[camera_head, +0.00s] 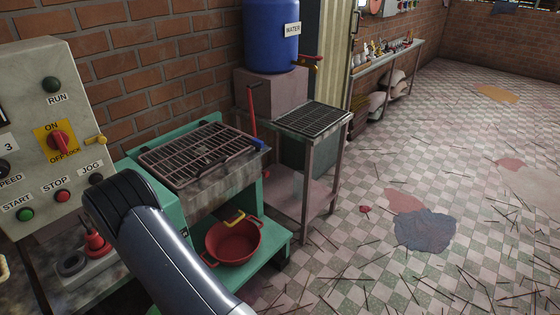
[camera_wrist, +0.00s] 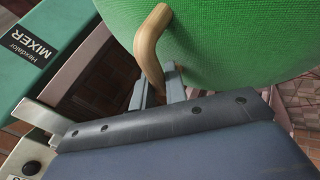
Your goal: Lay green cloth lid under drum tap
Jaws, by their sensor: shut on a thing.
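The green cloth lid (camera_wrist: 240,40) fills the upper right of the wrist view. It has a curved wooden handle (camera_wrist: 147,42). My gripper (camera_wrist: 160,88) is shut on the lower end of this handle, and the lid is tilted in front of it. In the head view the lid and gripper cannot be made out; only my arm shows. The blue drum (camera_head: 270,35), labelled WATER, stands on a block (camera_head: 268,93) against the brick wall. Its tap (camera_head: 306,62) sticks out to the right, above a stand with a dark grate (camera_head: 312,119).
A control panel (camera_head: 55,130) with buttons stands at the left. Beside it is a green machine with a rack (camera_head: 190,152) on top and a red basin (camera_head: 232,243) below. A green housing labelled MIXER (camera_wrist: 35,50) is close in the wrist view. Sticks litter the tiled floor (camera_head: 400,270).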

